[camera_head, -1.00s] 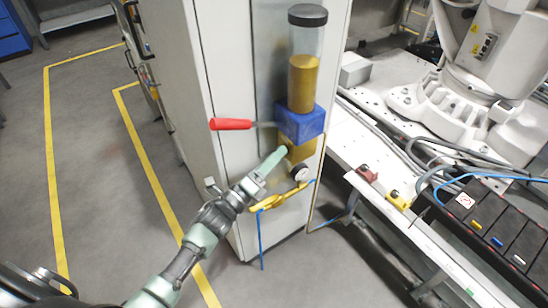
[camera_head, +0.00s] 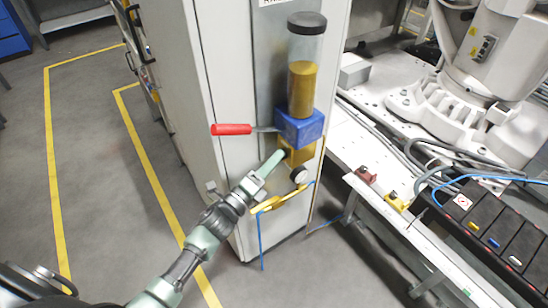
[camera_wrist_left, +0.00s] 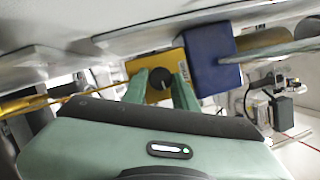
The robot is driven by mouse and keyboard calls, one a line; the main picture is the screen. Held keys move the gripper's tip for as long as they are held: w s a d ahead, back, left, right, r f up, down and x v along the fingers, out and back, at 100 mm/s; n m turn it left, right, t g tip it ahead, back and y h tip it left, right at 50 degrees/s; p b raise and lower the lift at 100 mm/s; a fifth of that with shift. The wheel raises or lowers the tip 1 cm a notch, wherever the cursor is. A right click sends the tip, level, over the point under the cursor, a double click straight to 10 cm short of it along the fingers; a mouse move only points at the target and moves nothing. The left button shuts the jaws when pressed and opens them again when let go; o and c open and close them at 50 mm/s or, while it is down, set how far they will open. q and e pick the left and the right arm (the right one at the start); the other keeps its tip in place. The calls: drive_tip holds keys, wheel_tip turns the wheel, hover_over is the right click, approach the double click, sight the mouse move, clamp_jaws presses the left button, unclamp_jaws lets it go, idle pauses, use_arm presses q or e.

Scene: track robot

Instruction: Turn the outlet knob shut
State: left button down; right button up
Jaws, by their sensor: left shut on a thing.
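A clear cylinder of amber liquid (camera_head: 302,88) is mounted on the cabinet, with a blue block (camera_head: 300,127) and a yellow block (camera_head: 299,156) below it. My left gripper (camera_head: 279,155) reaches up to the yellow block from the lower left. In the left wrist view, a dark round knob (camera_wrist_left: 160,79) on the yellow block (camera_wrist_left: 150,92) sits between my pale green fingertips, and the gripper is shut on it. The knob is hidden behind the gripper in the head view. The blue block (camera_wrist_left: 213,60) is just right of the fingers there. My right gripper is not in view.
A red-handled lever (camera_head: 231,129) sticks out left of the blue block. A small round black-and-white fitting (camera_head: 299,175) and a yellow bracket (camera_head: 281,199) with blue hoses are close below. A white bench (camera_head: 370,150) with a robot base stands right; open floor lies left.

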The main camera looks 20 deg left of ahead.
use_arm(q)
drive_tip(key=shift+r+n+g+y+p, duration=0.15)
drive_tip(key=shift+n+g+p, duration=0.65)
drive_tip(key=shift+n+p, duration=1.7)
drive_tip(key=shift+r+n+g+y+p, duration=0.2)
drive_tip(key=shift+n+g+p, duration=0.6)
drive_tip(key=shift+n+p, duration=1.6)
drive_tip(key=shift+r+n+g+y+p, duration=0.15)
drive_tip(key=shift+n+g+p, duration=0.65)
drive_tip(key=shift+n+p, duration=1.7)
drive_tip(key=c, duration=1.1)
unclamp_jaws()
drive_tip(key=v, duration=0.7)
drive_tip(key=shift+s+a+b, duration=0.2)
drive_tip(key=shift+s+b, duration=0.05)
drive_tip(key=shift+b, duration=0.05)
